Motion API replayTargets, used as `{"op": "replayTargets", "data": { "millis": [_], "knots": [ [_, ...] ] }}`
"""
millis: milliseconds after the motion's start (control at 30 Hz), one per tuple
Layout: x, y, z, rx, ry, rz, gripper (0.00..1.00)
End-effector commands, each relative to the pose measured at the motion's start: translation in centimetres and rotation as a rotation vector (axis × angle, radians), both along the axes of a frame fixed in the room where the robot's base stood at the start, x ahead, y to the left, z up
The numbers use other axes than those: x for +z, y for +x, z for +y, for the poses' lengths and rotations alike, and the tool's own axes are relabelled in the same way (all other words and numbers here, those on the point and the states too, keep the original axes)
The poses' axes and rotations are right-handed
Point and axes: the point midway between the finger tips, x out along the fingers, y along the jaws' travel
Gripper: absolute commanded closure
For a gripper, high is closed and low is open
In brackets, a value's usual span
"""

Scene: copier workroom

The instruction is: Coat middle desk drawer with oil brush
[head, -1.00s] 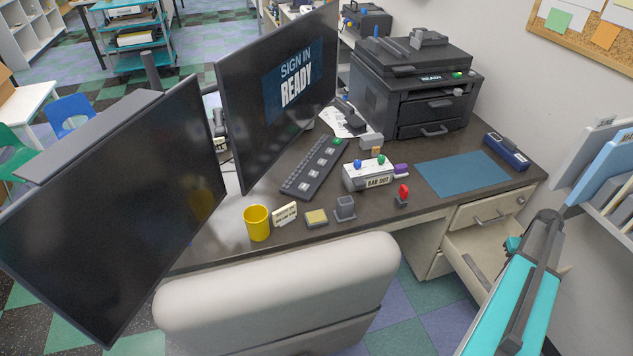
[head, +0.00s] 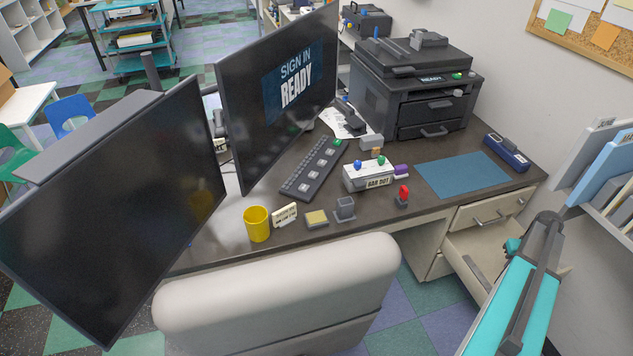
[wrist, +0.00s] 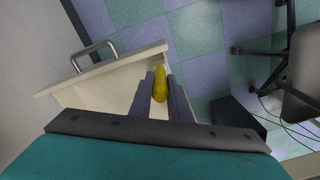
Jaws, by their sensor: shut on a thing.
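The middle desk drawer (head: 484,247) is pulled out below the shut top drawer (head: 490,212) at the desk's right end. In the wrist view its cream interior (wrist: 112,96) shows beside and beneath my fingers. My gripper (wrist: 160,84) is shut on a yellow object (wrist: 160,83), which looks like part of the oil brush. The bristles cannot be made out. My gripper is over the drawer's edge; whether the brush touches the drawer is unclear. In the head view my arm hides part of the drawer, and the brush does not show.
A metal handle (wrist: 95,53) sticks out from the drawer front. A white chair (head: 280,290) stands before the desk, left of the drawers. Wall folders (head: 598,165) are close to my arm at right. The desktop holds a printer (head: 412,85), a yellow cup (head: 257,224) and two monitors.

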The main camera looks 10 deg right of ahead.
Motion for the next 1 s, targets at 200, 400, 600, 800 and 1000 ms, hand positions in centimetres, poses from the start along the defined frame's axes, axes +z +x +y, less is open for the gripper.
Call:
{"op": "replayTargets", "data": {
  "millis": [200, 400, 600, 800, 1000],
  "knots": [
    [-0.3, 0.0, 0.0, 0.000, 0.000, 0.000, 1.00],
    [-0.6, 0.0, 0.0, 0.000, 0.000, 0.000, 1.00],
    [-0.9, 0.0, 0.0, 0.000, 0.000, 0.000, 1.00],
    [-0.8, 0.6, 0.1, 0.001, 0.000, 0.000, 1.00],
    [-0.8, 2.5, 0.4, 0.002, 0.000, 0.000, 1.00]
  ]
}}
